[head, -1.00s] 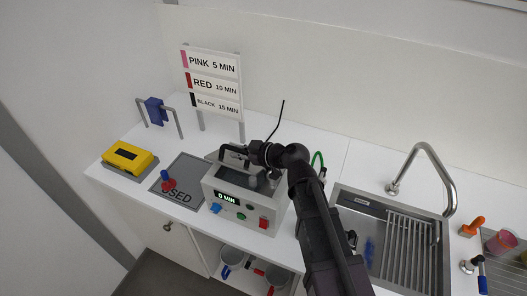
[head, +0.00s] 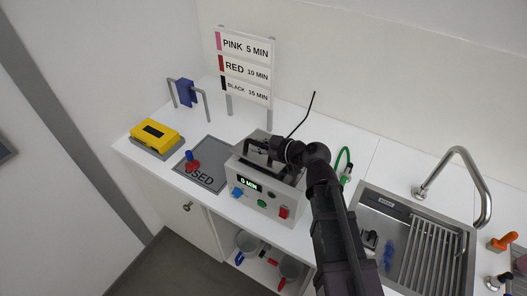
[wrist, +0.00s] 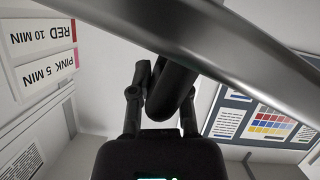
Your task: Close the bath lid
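The bath (head: 262,200) is a light grey box with a lit "0 MIN" display and coloured knobs on its front. My gripper (head: 258,147) is over the top of the bath, at its rear left, beside dark bar-like parts. The lid's angle is hard to read behind my gripper and arm. In the wrist view a dark rounded bar, probably the lid handle (wrist: 176,88), is between or just beyond the fingers of my gripper (wrist: 160,100). A grey metal edge crosses above it. I cannot tell whether the fingers grip the bar.
A yellow box (head: 155,136) and a grey "USED" mat (head: 209,178) with a red-and-blue object (head: 192,161) are left of the bath. A time sign (head: 246,68) stands behind. The sink (head: 425,225) and tap are right. Mugs (head: 246,241) sit on the shelf below.

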